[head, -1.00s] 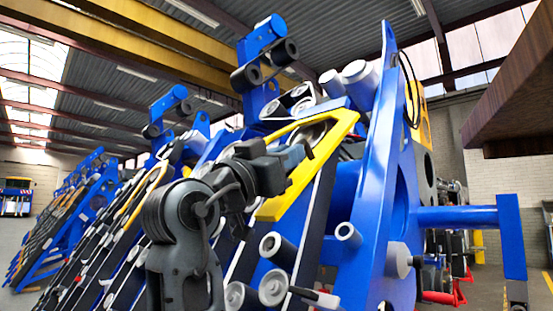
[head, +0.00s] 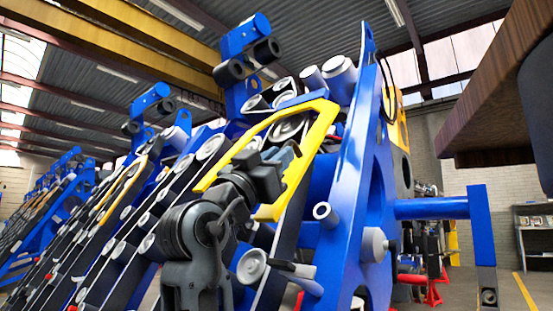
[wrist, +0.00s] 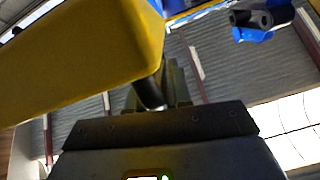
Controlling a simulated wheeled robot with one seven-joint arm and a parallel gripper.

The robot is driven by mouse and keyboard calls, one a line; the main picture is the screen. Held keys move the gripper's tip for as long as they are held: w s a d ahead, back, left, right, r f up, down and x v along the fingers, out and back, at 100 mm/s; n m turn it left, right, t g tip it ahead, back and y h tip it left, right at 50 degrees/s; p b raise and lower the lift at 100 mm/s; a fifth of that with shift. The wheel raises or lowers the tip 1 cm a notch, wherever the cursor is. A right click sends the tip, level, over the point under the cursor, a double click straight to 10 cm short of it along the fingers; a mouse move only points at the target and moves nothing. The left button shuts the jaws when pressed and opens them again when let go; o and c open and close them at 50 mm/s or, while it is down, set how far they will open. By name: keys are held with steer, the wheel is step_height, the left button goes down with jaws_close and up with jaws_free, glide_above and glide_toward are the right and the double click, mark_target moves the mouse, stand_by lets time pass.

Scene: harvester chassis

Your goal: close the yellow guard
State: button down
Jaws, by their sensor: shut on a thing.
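The yellow guard (head: 309,158) is a flat angular frame on the blue harvester chassis (head: 347,180), tilted over the rollers and belts. Its lower right edge lies by my gripper (head: 284,163), which my dark grey arm reaches up from below. In the wrist view the guard (wrist: 80,60) fills the upper left, close to the camera, and a dark rod shows beside it at the jaws (wrist: 160,92). My gripper is shut on the guard; the fingertips are mostly hidden behind the gripper body and the guard.
Grey rollers (head: 252,265) and a grey handle-like part (head: 295,275) stick out below the guard. A blue side arm (head: 440,208) extends at right. A brown overhanging slab (head: 495,110) is at upper right. Similar blue chassis stand at left.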

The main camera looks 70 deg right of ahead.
steer(key=c, duration=1.1)
jaws_free()
steer(key=shift+w, duration=0.15)
steer(key=b+v, duration=0.1)
steer(key=v, duration=0.6)
steer(key=shift+a+f, duration=0.25)
steer(key=shift+a, duration=0.05)
steer(key=shift+c, duration=0.6)
